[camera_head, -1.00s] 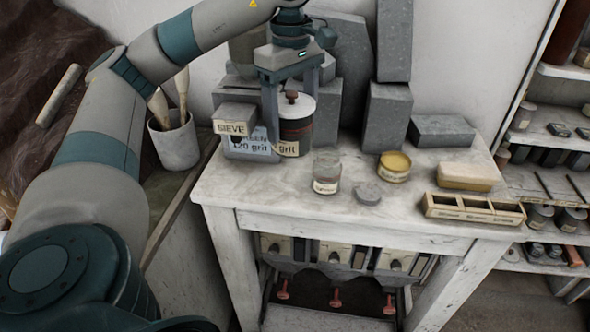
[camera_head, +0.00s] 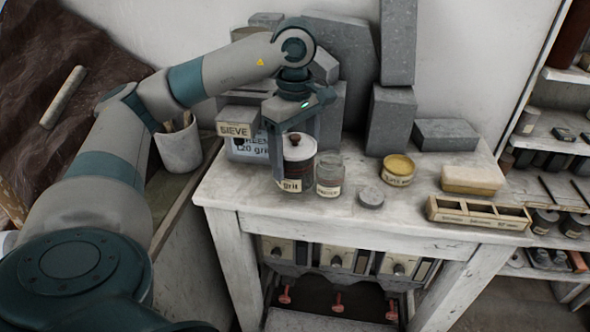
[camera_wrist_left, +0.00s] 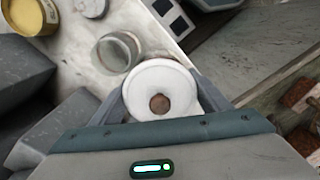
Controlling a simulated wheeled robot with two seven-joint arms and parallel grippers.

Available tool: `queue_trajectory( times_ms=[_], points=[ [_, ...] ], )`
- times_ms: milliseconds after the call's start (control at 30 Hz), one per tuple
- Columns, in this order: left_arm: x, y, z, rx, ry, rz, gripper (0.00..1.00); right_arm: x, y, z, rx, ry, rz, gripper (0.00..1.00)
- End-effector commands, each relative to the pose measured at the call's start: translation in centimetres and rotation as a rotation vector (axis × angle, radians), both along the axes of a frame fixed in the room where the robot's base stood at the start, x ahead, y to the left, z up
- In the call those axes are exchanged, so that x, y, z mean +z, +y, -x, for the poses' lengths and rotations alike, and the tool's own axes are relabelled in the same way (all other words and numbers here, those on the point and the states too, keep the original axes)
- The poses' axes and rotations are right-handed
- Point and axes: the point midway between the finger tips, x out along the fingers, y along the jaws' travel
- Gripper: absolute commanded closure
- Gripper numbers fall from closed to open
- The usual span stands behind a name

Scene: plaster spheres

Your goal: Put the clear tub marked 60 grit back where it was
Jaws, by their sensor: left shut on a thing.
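The tub (camera_head: 303,175) has a white lid with a brown knob and a pale label of which only "grit" is readable; a finger hides the rest. My left gripper (camera_head: 296,165) is shut on the tub from above, a finger on each side. The tub is upright at the left part of the worktop, in front of the grey box marked 120 grit; whether it touches the top is unclear. In the left wrist view the white lid (camera_wrist_left: 160,78) sits between the fingers. My right gripper is out of view.
A glass jar (camera_head: 329,174) stands close right of the tub. A yellow tin (camera_head: 398,169), a grey disc (camera_head: 370,198) and a divided wooden tray (camera_head: 478,213) are farther right. The sieve box (camera_head: 234,130) and grey blocks (camera_head: 391,120) stand behind. The worktop's front strip (camera_head: 400,222) is clear.

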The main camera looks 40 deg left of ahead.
Motion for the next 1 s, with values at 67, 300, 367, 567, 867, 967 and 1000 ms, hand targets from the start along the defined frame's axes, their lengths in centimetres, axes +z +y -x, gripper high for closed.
queue_trajectory(
  times_ms=[67,300,367,567,867,967,1000],
  points=[
    [-0.1,0.0,0.0,0.0,0.0,0.0,0.56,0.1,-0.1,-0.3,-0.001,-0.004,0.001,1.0],
    [-2.5,0.0,0.1,0.0,0.004,0.0,0.56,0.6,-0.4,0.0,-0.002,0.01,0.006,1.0],
    [-3.1,0.0,0.1,0.0,0.003,-0.001,0.56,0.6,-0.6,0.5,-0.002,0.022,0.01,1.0],
    [-4.0,0.0,0.0,0.0,0.0,0.0,0.56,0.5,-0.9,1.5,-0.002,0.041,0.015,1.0],
    [-4.1,0.0,0.0,-0.001,0.0,0.0,0.56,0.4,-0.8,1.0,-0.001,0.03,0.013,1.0],
    [-4.2,0.0,0.0,-0.001,-0.001,0.0,0.56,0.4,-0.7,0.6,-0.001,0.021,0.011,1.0],
    [-4.2,0.0,0.0,-0.001,-0.001,0.0,0.56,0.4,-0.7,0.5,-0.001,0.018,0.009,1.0]
  ],
)
